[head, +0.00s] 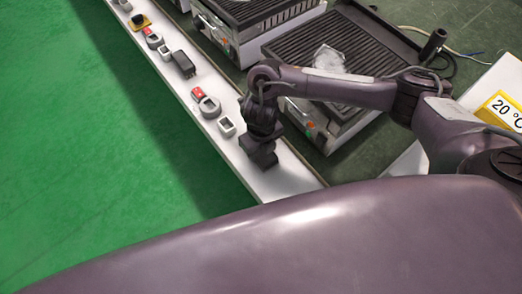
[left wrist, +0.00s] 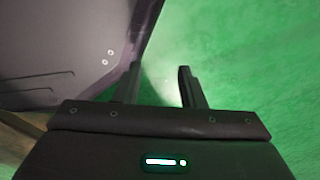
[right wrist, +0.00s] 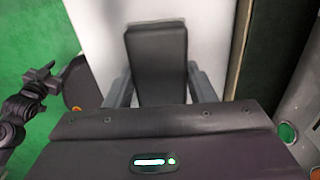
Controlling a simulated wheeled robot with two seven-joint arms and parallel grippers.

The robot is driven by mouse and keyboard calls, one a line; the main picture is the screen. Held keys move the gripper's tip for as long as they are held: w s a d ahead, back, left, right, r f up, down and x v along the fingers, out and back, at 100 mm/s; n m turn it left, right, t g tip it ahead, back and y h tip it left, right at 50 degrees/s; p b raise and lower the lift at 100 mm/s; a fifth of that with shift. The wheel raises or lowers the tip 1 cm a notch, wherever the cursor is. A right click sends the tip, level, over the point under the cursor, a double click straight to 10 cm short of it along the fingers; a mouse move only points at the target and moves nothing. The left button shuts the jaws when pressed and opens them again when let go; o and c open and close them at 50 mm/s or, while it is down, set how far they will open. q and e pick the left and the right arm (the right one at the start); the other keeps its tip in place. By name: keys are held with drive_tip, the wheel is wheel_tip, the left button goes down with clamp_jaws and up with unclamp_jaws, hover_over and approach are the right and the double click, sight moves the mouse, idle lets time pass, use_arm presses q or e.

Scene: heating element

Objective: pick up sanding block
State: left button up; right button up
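A dark block, which looks like the sanding block (right wrist: 156,60), stands out against the white surface in the right wrist view. My right gripper (head: 262,155) is low over the near end of the white shelf in the head view. Its fingers (right wrist: 160,85) lie along both sides of the block in the right wrist view. I see no clear gap there, but cannot tell whether they press on it. My left gripper (left wrist: 158,85) is open and empty, with green floor behind it. It is not in the head view.
The white shelf (head: 285,180) carries several small items, among them a black box (head: 183,63) and a white switch (head: 226,127). A grill (head: 340,60) stands beside it under my right arm. A yellow "20 °C" sign (head: 500,110) is at right. Green floor (head: 80,150) is clear.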

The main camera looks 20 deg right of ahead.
drive_tip(key=c, duration=0.4)
drive_tip(key=shift+r, duration=0.1)
